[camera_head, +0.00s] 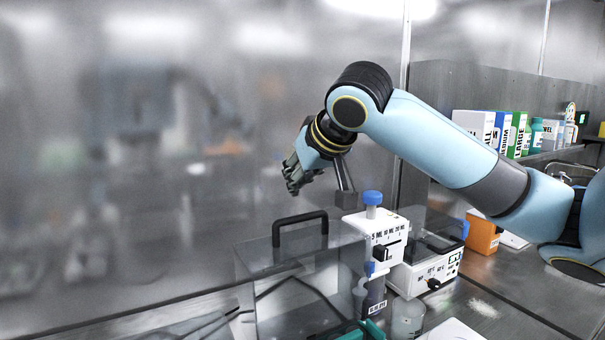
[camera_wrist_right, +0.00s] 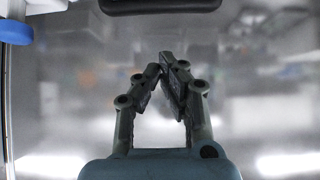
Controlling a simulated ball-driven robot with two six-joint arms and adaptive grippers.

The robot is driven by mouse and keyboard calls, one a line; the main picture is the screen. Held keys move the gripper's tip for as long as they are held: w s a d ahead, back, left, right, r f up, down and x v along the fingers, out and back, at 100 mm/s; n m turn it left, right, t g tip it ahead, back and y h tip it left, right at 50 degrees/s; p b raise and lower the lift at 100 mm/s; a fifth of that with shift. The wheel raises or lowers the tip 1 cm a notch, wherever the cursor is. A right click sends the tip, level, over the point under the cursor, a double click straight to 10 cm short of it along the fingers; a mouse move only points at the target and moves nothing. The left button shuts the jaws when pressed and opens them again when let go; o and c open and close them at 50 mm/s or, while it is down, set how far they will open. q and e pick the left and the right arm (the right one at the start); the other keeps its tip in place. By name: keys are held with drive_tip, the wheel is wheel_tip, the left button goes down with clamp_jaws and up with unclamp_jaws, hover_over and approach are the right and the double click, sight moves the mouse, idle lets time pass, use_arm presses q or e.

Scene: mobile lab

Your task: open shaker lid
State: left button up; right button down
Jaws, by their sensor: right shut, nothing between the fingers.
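The shaker has a clear lid (camera_head: 255,262) with a black handle (camera_head: 300,217) on top, at the lower middle of the head view. The lid looks down over the shaker. My right gripper (camera_head: 291,180) is above and behind the handle, apart from it, its fingers shut and empty. In the right wrist view the gripper (camera_wrist_right: 163,72) shows closed fingertips, and the black handle (camera_wrist_right: 160,5) crosses the top edge. What stands inside the shaker is hard to make out. My left gripper is not in view.
A white bottle-top dispenser with a blue knob (camera_head: 372,198) stands right beside the lid. A white dial device (camera_head: 427,274) and an orange box (camera_head: 482,236) are further right. A reflective wall (camera_head: 150,150) stands behind. Boxes (camera_head: 475,123) line a shelf at right.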

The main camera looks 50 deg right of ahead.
sight(299, 235)
wheel_tip(299, 235, down, 4)
drive_tip(key=shift+w+d+r+p, duration=0.1)
drive_tip(key=shift+d+p, duration=0.05)
drive_tip(key=shift+p, duration=0.45)
drive_tip(key=shift+s, duration=0.2)
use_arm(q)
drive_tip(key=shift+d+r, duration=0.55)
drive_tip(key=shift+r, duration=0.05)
use_arm(e)
drive_tip(key=shift+a, duration=0.2)
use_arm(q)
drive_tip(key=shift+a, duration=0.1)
